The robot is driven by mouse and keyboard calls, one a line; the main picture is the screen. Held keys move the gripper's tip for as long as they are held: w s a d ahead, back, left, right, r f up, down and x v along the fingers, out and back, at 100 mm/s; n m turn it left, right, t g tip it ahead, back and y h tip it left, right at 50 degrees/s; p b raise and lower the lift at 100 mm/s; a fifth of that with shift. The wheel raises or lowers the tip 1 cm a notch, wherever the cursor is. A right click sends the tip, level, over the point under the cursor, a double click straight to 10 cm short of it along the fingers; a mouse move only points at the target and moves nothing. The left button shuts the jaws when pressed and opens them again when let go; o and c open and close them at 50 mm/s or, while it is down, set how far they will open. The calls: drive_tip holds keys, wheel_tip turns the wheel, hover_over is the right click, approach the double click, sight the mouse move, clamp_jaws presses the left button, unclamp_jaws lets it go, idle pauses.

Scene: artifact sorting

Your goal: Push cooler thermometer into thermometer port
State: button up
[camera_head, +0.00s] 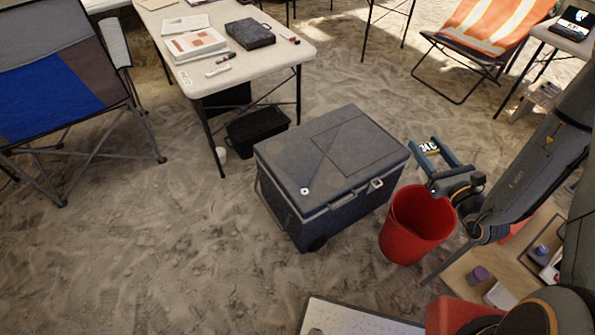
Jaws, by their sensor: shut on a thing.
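The grey cooler (290,160) stands closed on the sand in the middle of the view. A small white round spot with a dark centre, which looks like the thermometer port (305,190), is near the front left of its lid. My gripper (428,146) is off the cooler's right end, apart from the port. A small piece with a white and yellow face and dark marks like "34C" shows between its fingers. It looks like the cooler thermometer (429,148), and the gripper is shut on it. Its lower part cannot be made out.
A red bucket (412,225) stands just right of the cooler, below my gripper. A white table (235,70) with papers and a dark case is behind. A folding chair (60,90) is at left. A wooden table (465,275) is at lower right. Sand left of the cooler is clear.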

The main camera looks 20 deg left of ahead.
drive_tip(key=w+a+f+n+g+y+b, duration=0.1)
drive_tip(key=a+f+n+g+b, duration=0.3)
drive_tip(key=a+f+b, duration=0.4)
drive_tip(key=w+a+f+n+g+y+b, duration=0.2)
drive_tip(key=a+f+n+g+y+b, duration=0.2)
drive_tip(key=a+b, duration=1)
drive_tip(key=w+a+f+n+g+y+b, duration=0.1)
drive_tip(key=a+f+n+g+y+b, duration=0.2)
drive_tip(key=a+f+g+b, duration=0.5)
drive_tip(key=shift+w+a+f+n+b, duration=0.3)
drive_tip(key=shift+a+f+n+b, duration=0.5)
drive_tip(key=shift+a+f+b, duration=1.55)
drive_tip(key=shift+a+f+p, duration=0.45)
drive_tip(key=shift+a+p, duration=0.15)
drive_tip(key=shift+f+b, duration=1.25)
drive_tip(key=shift+f, duration=1.65)
drive_tip(key=shift+f+b, duration=0.9)
drive_tip(key=shift+f, duration=1.85)
